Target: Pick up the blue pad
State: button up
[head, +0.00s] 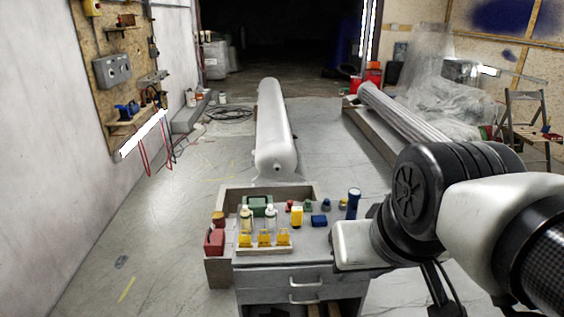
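A small blue block-like piece (319,220), which looks like the blue pad, lies on the grey top of a drawer cabinet (290,272). It sits right of a yellow piece (296,215) and left of an upright dark blue cylinder (353,203). Nothing is seen touching it from above. My arm comes in from the right, and its white and black links cover the right part of the cabinet. I cannot make out my gripper's fingers in this view.
Bottles (246,226), a rack with yellow pieces (264,249), a green box (258,206) and small coloured pieces crowd the cabinet top. A red canister (214,241) stands at the left. A long white cylinder (273,130) lies behind. The left floor is mostly clear.

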aim_at(317, 221)
jog(key=i+l+u, duration=0.2)
jog(key=i+l, duration=0.45)
jog(key=i+l+u, duration=0.15)
jog(key=i+l, duration=0.5)
